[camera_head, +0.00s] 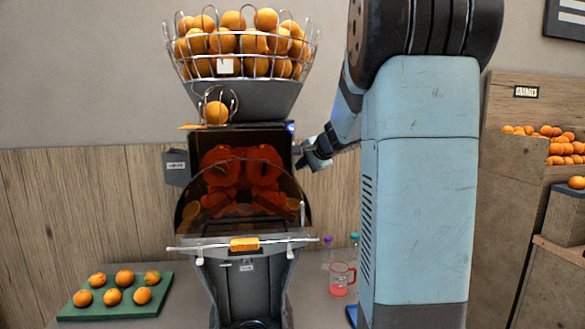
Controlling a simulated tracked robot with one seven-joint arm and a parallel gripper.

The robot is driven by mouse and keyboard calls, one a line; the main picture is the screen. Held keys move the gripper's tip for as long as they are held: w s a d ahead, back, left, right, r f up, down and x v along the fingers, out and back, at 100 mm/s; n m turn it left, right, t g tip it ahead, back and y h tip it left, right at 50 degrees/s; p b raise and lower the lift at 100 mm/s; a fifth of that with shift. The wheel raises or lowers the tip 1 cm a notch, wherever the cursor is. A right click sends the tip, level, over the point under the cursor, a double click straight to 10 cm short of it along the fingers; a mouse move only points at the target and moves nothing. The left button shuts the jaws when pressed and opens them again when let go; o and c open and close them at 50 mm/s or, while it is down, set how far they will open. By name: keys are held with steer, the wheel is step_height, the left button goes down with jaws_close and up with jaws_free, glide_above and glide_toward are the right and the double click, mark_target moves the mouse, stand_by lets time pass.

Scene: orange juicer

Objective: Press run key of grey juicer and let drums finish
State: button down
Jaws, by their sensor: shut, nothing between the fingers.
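The grey juicer (247,276) stands upright in the middle of the camera_head view. Its orange-red drums (236,168) show behind a tinted front cover; one picture does not show whether they turn. A small blue light (291,127) glows at the upper right edge of the juicer's front. No run key can be made out clearly. My gripper (308,162) is shut and empty, just right of the juicer's housing and a little below the blue light. I cannot tell whether it touches the housing. My arm comes in from the right.
A wire basket (228,67) full of oranges tops the juicer, with one orange (216,112) below it. A green tray (75,310) of oranges lies left. A red-tinted jug (341,279) stands right. Wooden crates (510,190) with oranges stand far right.

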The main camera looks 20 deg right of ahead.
steer(key=shift+w+a+r, duration=0.15)
steer(key=shift+w+a, duration=0.2)
steer(key=shift+a, duration=0.2)
stand_by(0.9)
steer(key=shift+d, duration=0.1)
steer(key=shift+s+d+f, duration=0.2)
steer(key=shift+s+d, duration=0.15)
steer(key=shift+s, duration=0.15)
steer(key=shift+d, duration=0.1)
steer(key=s+d, duration=0.3)
steer(key=shift+s+d, duration=0.3)
steer(key=shift+s, duration=0.1)
stand_by(0.3)
stand_by(0.7)
